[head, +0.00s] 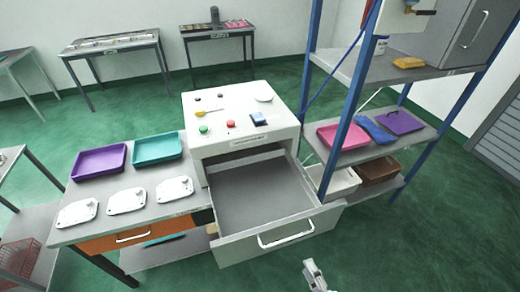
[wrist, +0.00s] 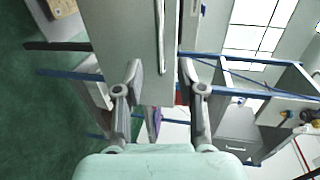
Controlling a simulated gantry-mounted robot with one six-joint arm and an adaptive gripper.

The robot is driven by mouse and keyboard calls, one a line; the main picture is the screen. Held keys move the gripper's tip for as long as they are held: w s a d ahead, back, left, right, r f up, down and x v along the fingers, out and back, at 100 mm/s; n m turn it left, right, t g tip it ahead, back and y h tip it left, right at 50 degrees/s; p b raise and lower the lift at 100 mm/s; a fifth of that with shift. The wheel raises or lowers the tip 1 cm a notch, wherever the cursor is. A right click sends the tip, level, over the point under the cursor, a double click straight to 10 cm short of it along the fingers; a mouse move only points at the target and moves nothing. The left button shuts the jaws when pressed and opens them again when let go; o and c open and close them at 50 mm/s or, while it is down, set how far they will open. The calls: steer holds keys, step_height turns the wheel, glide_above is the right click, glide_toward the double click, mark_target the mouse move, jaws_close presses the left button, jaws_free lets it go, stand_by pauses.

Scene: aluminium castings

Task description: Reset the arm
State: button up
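My gripper (head: 315,276) shows at the bottom of the head view, in front of the drawer and apart from it. In the wrist view my gripper (wrist: 163,80) has its two fingers spread wide, with nothing held between them. The white cabinet (head: 240,110) has its drawer (head: 268,238) pulled out, and the drawer looks empty. Three pale castings (head: 126,200) lie in a row on the table to its left. A light grey panel with a long handle (wrist: 161,40) shows beyond the fingers in the wrist view.
A purple tray (head: 99,162) and a teal tray (head: 157,147) sit behind the castings. A blue-posted shelf (head: 385,146) stands right of the cabinet, with a pink tray (head: 343,136) on it. Green floor is clear at the lower right.

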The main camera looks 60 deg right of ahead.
steer(key=w+a+r+n+t+y, duration=0.1)
steer(key=w+a+r+n+y, duration=0.3)
steer(key=w+a+n, duration=0.4)
steer(key=w+a+r+n+t+y, duration=0.1)
steer(key=w+a+r+n+y, duration=0.45)
steer(key=w+n, duration=0.4)
steer(key=w+a+r+n+g, duration=0.1)
steer(key=w+a+r+n, duration=0.25)
steer(key=a, duration=0.45)
steer(key=w+a+r+n, duration=0.2)
steer(key=a+r+n, duration=0.3)
steer(key=a, duration=0.3)
step_height(320, 180, up, 23)
steer(key=p, duration=2.2)
steer(key=shift+s, duration=0.3)
steer(key=shift+a+f+y, duration=0.1)
steer(key=shift+f+y, duration=0.1)
steer(key=shift+y, duration=0.05)
